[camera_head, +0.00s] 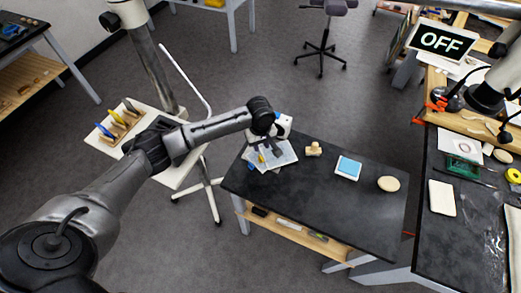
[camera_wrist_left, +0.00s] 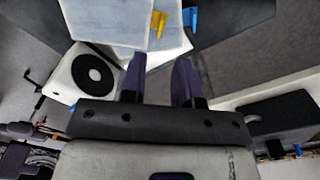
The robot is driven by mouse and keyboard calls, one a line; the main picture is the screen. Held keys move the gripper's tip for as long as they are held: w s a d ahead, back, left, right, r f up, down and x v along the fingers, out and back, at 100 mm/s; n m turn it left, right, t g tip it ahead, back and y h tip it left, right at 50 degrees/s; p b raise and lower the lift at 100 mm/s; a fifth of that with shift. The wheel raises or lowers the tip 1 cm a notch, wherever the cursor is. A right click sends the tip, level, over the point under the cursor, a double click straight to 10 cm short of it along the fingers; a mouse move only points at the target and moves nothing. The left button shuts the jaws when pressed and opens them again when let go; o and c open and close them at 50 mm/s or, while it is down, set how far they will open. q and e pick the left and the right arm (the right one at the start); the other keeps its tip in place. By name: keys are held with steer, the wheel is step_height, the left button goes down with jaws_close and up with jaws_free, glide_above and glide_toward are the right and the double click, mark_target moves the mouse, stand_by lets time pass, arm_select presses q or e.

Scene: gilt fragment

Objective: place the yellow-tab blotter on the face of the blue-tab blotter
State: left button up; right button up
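Two pale blotters lie at the left end of the dark table, partly hidden by my left arm in the head view. In the left wrist view the yellow-tab blotter (camera_wrist_left: 108,22) has its yellow tab (camera_wrist_left: 157,24) on its right edge. It overlaps the whiter blue-tab blotter (camera_wrist_left: 170,47), whose blue tab (camera_wrist_left: 190,18) sticks out further right. Whether their faces touch, I cannot tell. My left gripper (camera_head: 271,150) is over the blotters. In the left wrist view its two fingers (camera_wrist_left: 160,66) are apart beside the sheets' near edge, with nothing clearly gripped. My right gripper is not in view.
On the dark table (camera_head: 325,205) stand a wooden stamp-like piece (camera_head: 313,149), a blue-topped pad (camera_head: 348,168) and a round pale disc (camera_head: 388,184). A white side stand (camera_head: 170,178) holds a tool rack (camera_head: 120,124). A cluttered bench (camera_head: 440,245) is at right. The table's front is clear.

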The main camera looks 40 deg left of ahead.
arm_select(q)
steer(key=s+d+f+m, duration=0.1)
steer(key=s+d+m, duration=0.1)
steer(key=d, duration=0.1)
steer(key=s+d+f+m, duration=0.1)
steer(key=s+d, duration=0.2)
steer(key=s+d+f+m, duration=0.1)
steer(key=s+d+m, duration=0.1)
steer(key=d, duration=0.1)
steer(key=shift+s+d+m+t+h, duration=0.15)
steer(key=shift+d+m+t+h, duration=0.15)
steer(key=shift+h, duration=0.1)
steer(key=s+d+f+m+t+h, duration=0.1)
steer(key=s+d+m, duration=0.2)
steer(key=s, duration=0.5)
steer(key=s+d+m+t, duration=0.1)
steer(key=s+d+m, duration=0.3)
steer(key=s, duration=0.4)
steer(key=s+a+r+m+t+y, duration=0.1)
steer(key=s+a+r, duration=0.1)
steer(key=s, duration=0.6)
steer(key=shift+a+m+y, duration=0.3)
steer(key=shift+a+m, duration=0.1)
steer(key=shift+a, duration=0.4)
steer(key=shift+r, duration=0.1)
step_height(320, 180, up, 21)
steer(key=p, duration=2.1)
